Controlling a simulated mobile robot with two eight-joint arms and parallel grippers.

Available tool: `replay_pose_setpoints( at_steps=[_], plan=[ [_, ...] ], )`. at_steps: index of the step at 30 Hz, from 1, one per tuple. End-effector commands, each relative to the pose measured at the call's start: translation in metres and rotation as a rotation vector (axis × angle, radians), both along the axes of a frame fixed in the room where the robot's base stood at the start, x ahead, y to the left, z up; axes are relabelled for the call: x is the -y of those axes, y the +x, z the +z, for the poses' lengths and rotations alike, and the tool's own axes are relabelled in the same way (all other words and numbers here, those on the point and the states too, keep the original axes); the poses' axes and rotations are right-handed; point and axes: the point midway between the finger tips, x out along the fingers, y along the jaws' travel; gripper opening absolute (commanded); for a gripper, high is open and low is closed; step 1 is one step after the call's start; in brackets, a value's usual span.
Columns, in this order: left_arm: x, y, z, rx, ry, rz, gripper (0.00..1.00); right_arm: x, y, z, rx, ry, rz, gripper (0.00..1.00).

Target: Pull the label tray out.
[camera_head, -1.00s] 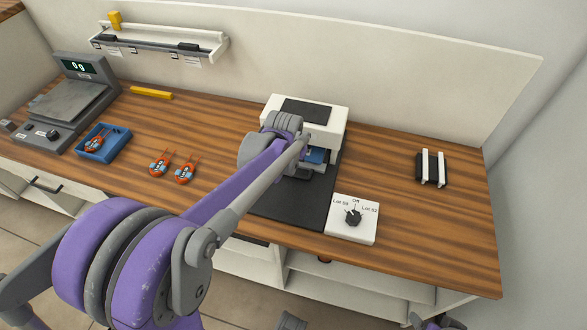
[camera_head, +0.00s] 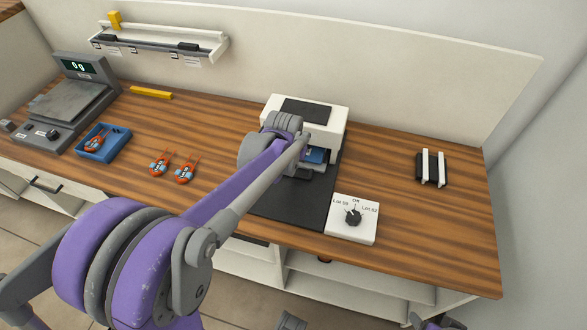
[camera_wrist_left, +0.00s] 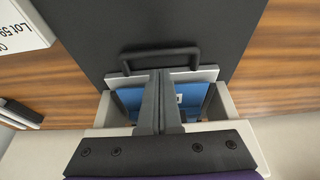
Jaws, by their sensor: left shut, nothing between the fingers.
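The label tray shows at the front of a white machine (camera_head: 325,112), partly out, with blue labels (camera_head: 316,156) inside. My left arm hides part of it in the head view. In the left wrist view the tray has a pale front wall (camera_wrist_left: 205,74), a dark bar handle (camera_wrist_left: 160,55) and blue labels (camera_wrist_left: 192,98) inside. My left gripper (camera_wrist_left: 160,76) is shut and empty. Its fingers are over the tray, with the tips close to the front wall; I cannot tell if they touch it.
A black mat (camera_head: 285,207) lies before the machine. A lot switch box (camera_head: 353,218) stands to its right. Orange-and-blue pieces (camera_head: 172,168), a blue bin (camera_head: 103,143) and a scale (camera_head: 68,103) are on the left. A black-and-white rack (camera_head: 432,168) is at right.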

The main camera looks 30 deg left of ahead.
Motion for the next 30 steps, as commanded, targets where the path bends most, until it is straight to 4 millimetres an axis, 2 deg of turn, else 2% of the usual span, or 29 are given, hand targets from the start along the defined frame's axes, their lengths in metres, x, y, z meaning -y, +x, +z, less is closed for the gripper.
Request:
replay_pose_setpoints(
  at_steps=[21, 30],
  plan=[
    [0.0, 0.0, -0.022, 0.0, 0.0, 0.0, 0.0, 0.0, 0.0, -0.016, -0.005, 0.0, 0.0, 0.76],
    [0.0, 0.0, -0.023, 0.0, 0.0, 0.0, 0.0, 0.0, 0.0, -0.016, -0.005, 0.0, 0.0, 0.76]
  ],
)
